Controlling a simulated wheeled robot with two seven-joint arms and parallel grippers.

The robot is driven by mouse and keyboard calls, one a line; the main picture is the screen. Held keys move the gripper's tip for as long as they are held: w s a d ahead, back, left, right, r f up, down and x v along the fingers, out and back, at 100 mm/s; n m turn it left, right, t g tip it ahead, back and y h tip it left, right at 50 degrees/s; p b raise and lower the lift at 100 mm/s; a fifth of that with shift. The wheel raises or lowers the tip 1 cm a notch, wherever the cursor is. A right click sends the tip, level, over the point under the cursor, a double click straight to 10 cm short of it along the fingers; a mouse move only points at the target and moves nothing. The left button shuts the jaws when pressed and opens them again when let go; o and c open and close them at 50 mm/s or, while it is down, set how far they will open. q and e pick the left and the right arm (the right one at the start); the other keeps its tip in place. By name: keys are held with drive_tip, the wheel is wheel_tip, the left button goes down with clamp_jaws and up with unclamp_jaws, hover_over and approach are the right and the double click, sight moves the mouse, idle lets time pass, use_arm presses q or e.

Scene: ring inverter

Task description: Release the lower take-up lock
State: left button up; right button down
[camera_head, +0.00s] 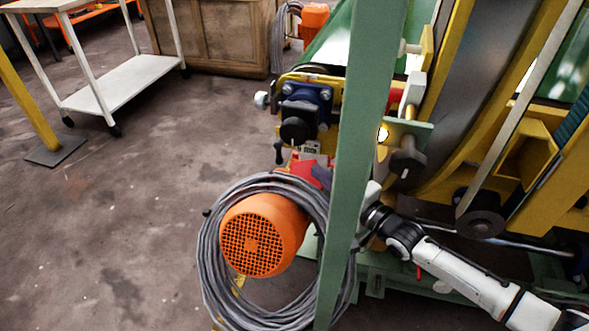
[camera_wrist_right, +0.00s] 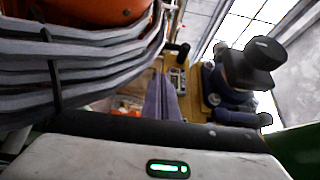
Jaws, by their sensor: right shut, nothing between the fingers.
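A small black-knobbed handle (camera_head: 279,152) stands at the left edge of the yellow take-up frame, below the blue bearing block (camera_head: 306,100); I take it for the lower lock, but no label tells. The knob also shows in the right wrist view (camera_wrist_right: 178,49), beyond the fingertips. My right gripper (camera_head: 321,176) reaches from the right behind the green post, which hides its body. Its purple-grey fingers show in the right wrist view (camera_wrist_right: 161,98), close together and empty, pointing at the frame and apart from the knob. My left gripper is in neither view.
An orange motor (camera_head: 262,235) and a thick grey cable coil (camera_head: 210,260) sit just below the fingers. The green post (camera_head: 356,150) stands in front. A black cap (camera_wrist_right: 250,63) juts out right of the fingers.

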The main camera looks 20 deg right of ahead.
sight(280, 149)
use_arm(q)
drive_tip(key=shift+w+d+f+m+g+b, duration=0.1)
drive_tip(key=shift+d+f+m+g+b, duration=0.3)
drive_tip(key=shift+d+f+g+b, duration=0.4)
use_arm(e)
drive_tip(key=shift+w+a, duration=2.6)
drive_tip(key=shift+w, duration=0.1)
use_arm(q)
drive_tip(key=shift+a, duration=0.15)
use_arm(e)
drive_tip(key=shift+f, duration=0.1)
